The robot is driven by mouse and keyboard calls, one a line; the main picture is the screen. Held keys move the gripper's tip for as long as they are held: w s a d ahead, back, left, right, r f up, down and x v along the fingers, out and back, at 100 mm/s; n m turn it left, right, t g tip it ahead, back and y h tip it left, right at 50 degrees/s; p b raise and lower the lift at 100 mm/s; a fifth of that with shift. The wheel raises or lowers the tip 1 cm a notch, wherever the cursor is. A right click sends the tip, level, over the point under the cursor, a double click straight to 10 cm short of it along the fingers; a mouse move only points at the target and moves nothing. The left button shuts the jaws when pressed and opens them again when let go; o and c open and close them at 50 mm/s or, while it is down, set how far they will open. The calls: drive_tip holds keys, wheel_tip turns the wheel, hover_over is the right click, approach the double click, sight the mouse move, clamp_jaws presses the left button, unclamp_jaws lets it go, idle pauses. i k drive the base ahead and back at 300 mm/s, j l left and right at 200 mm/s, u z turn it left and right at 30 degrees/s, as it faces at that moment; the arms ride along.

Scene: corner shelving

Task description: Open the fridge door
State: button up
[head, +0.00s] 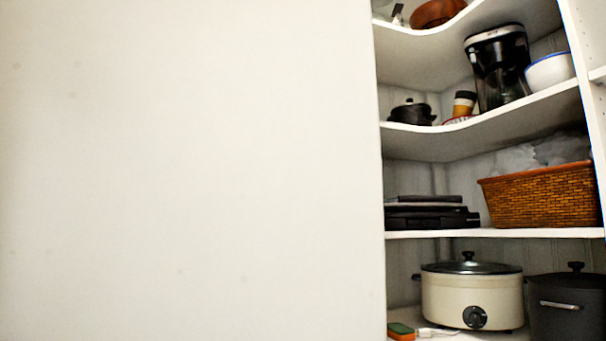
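No fridge and no fridge door can be made out in the head view. A large plain off-white surface (190,170) fills the left and middle of the view. It shows no handle or seam, only a few faint spots, and I cannot tell whether it is a wall or a panel. My gripper is not in view.
White corner shelving (430,62) stands at the right. It holds a black coffee maker (497,68), a white bowl (550,71), a small black pot (411,113), a wicker basket (540,198), a cream slow cooker (470,294) and a dark pot (566,310).

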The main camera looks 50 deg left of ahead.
sight(170, 169)
drive_tip(key=u, duration=2.7)
